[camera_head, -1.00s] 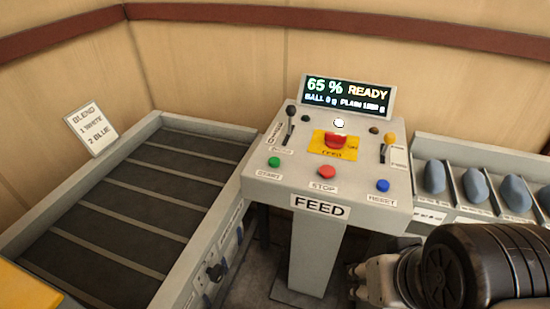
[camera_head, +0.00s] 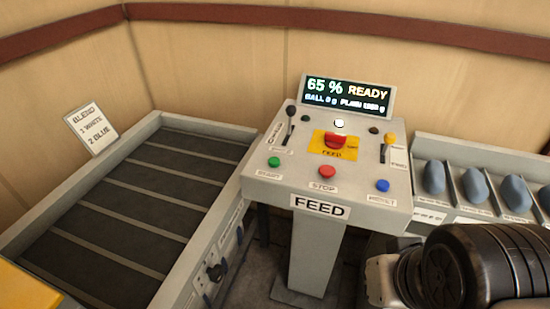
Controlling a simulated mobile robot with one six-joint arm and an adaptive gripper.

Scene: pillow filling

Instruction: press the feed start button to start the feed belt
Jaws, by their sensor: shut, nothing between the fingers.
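The feed console (camera_head: 258,200) is a grey box on a pedestal with a FEED label on its front. Its green start button (camera_head: 274,162) is at the front left of the sloping top, with nothing touching it. The feed belt (camera_head: 125,215) is dark with pale slats in a grey frame, left of the console. The display (camera_head: 347,93) reads 65 % READY. My gripper (camera_head: 376,281) is partly in view at the lower right, below and right of the console and apart from it. It is shut and empty; its fingertips are not clearly seen.
A red stop button (camera_head: 327,172), a blue reset button (camera_head: 382,186) and a red mushroom knob on a yellow plate (camera_head: 320,146) share the panel. Levers stand at both panel sides. A rack (camera_head: 432,215) with several blue-grey rounded objects stands right. A blend sign (camera_head: 91,129) stands behind the belt.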

